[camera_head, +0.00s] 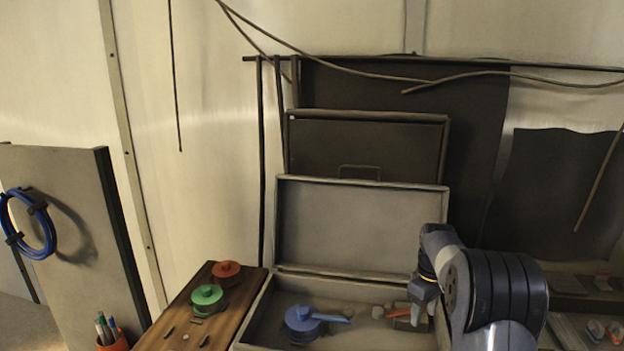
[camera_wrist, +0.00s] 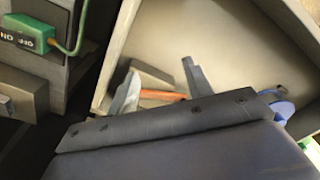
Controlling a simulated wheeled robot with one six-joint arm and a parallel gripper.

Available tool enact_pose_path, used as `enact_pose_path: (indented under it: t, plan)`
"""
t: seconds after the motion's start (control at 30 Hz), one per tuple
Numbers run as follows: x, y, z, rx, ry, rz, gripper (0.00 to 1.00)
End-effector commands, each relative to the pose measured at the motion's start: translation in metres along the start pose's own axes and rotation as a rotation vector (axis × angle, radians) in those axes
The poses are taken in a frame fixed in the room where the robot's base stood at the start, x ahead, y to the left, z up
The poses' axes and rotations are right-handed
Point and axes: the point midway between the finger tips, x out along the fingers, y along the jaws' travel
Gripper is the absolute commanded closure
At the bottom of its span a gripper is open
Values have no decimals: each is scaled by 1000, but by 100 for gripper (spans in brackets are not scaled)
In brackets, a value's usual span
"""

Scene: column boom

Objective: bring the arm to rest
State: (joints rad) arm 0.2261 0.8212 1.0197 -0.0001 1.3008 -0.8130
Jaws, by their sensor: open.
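My arm stands at the right of the head view, its dark grey links bent over the right side of an open grey case (camera_head: 360,222). My gripper (camera_head: 402,314) points down at the case's right end. In the wrist view my gripper (camera_wrist: 158,85) shows two grey fingers spread apart. An orange-red thing (camera_wrist: 163,95) lies behind and between the fingertips, and I cannot tell whether they touch it. Nothing is clearly held.
A blue round thing with a handle (camera_head: 303,322) lies in the case. A wooden board (camera_head: 180,325) to the left carries a red knob (camera_head: 227,272) and a green knob (camera_head: 207,297). A green switch box (camera_wrist: 28,35) shows in the wrist view. Cables hang above.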

Motion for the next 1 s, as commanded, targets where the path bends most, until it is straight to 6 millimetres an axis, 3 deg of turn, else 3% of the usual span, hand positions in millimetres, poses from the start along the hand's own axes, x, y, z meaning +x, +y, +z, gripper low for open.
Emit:
enact_pose_path:
  t: [0.2,0.4,1.0]
  plan:
    - [-37,0,-1,1,2,2,52]
    - [-59,0,-1,1,1,1,52]
    - [-67,-3,-1,1,0,2,52]
